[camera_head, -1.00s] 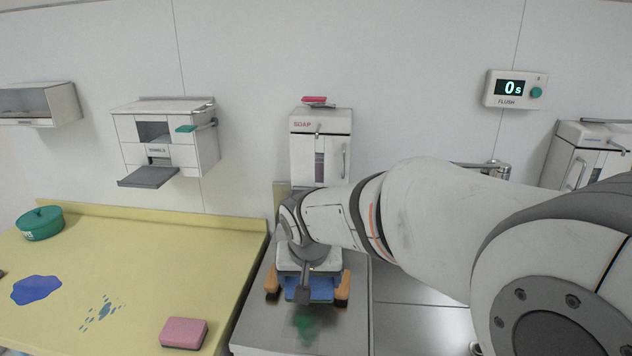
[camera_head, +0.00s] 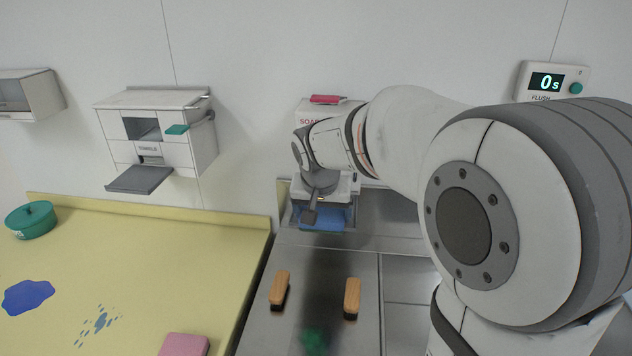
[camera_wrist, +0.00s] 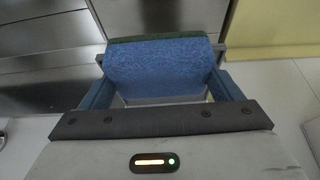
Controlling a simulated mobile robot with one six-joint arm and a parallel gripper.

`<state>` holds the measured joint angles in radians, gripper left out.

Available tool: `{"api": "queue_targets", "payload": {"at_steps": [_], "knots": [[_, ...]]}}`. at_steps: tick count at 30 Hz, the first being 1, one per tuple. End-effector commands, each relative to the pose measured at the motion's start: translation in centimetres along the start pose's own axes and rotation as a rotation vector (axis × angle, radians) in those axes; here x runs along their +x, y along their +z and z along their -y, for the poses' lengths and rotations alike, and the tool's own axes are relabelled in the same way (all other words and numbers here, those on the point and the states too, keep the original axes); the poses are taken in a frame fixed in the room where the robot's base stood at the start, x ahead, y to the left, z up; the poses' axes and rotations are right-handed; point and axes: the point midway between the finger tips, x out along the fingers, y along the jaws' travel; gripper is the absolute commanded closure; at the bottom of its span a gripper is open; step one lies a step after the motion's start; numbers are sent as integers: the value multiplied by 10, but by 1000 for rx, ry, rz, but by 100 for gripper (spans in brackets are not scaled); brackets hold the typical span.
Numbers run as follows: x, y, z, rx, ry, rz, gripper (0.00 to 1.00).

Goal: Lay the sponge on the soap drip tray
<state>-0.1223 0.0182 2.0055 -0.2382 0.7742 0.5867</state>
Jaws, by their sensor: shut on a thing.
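My gripper (camera_head: 322,205) is shut on a blue sponge (camera_head: 320,220) and holds it in front of the wall below the soap dispenser (camera_head: 306,118). In the wrist view the blue sponge (camera_wrist: 160,68), with a dark green strip along its far edge, spans the space between the two blue fingers of my gripper (camera_wrist: 163,80). My arm covers much of the dispenser. The soap drip tray is not clearly visible; my gripper and the sponge hide the area under the dispenser. Whether the sponge touches anything below cannot be told.
A towel dispenser (camera_head: 155,135) hangs at left.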

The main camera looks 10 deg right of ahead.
Motion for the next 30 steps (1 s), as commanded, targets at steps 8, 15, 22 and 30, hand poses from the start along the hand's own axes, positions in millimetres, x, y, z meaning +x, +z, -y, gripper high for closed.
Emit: {"api": "queue_targets", "payload": {"at_steps": [8,15,22,30], "knots": [[9,-26,2,-4,-1,0,36],[23,-60,2,-4,-1,1,36],[30,-57,3,-6,-2,0,36],[35,-55,3,-6,-2,0,36]]}}
